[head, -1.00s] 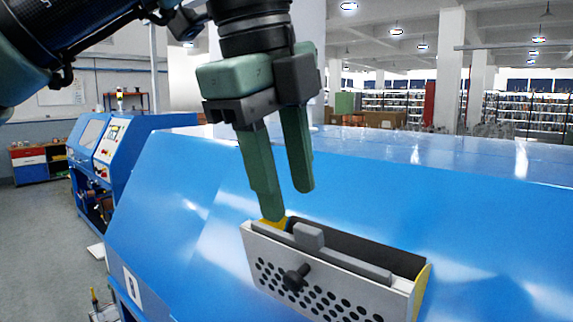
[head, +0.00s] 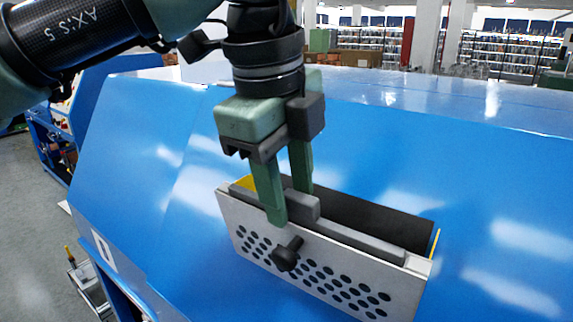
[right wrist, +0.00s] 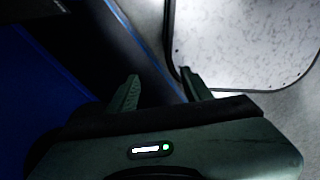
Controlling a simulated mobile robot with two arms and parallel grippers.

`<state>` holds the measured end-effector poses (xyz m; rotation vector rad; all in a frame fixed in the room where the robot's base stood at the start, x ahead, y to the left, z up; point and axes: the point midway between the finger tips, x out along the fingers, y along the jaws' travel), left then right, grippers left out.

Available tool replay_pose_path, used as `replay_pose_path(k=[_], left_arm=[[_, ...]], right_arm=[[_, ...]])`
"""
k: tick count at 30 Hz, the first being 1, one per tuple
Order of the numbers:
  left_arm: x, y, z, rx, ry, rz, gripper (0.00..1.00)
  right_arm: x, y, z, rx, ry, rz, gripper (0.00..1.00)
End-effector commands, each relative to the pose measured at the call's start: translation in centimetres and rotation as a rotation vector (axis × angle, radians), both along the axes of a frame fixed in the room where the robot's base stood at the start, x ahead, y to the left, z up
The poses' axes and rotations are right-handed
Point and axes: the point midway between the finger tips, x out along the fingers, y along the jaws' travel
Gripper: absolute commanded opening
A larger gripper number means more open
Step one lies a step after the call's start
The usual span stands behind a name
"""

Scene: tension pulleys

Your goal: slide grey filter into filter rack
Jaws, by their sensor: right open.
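The filter rack is a pale holder with a perforated front plate (head: 335,285), a black knob (head: 286,254) and yellow end pieces, on the sloping blue surface. A grey filter (head: 370,243) with a raised block on its top edge sits behind the front plate; its lower part is hidden. My left gripper (head: 288,207) points down over this block, one finger in front of it and one behind. The fingers are apart; contact with the block cannot be made out. My right gripper (right wrist: 160,88) is open and empty in the right wrist view.
The blue machine surface (head: 460,190) around the rack is clear. A dark panel (head: 375,216) stands behind the grey filter. The floor (head: 35,230) shows at left. In the right wrist view a pale speckled panel (right wrist: 245,40) lies beyond the right fingers.

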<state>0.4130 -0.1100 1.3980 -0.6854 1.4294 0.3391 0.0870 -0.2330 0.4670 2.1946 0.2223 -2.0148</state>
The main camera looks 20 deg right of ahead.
Motion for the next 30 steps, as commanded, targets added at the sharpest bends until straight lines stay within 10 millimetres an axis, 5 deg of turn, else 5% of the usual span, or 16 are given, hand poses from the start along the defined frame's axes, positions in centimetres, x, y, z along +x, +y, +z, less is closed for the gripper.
replay_pose_path(k=[3,8,12,30], left_arm=[[0.0,0.0,-0.2,0.000,0.000,-0.001,0.40],[0.0,0.0,-0.2,0.001,-0.001,-0.001,0.40],[0.0,0.0,-0.1,0.001,-0.001,-0.001,0.01],[-0.1,0.1,0.8,0.000,-0.002,-0.001,0.00]], right_arm=[[1.8,0.2,0.2,0.003,-0.029,0.000,0.50],[1.5,0.1,0.1,0.003,-0.023,0.001,0.50],[0.3,0.1,0.1,0.001,-0.006,0.001,0.50],[0.1,-0.3,0.5,-0.003,-0.002,0.002,0.50]])
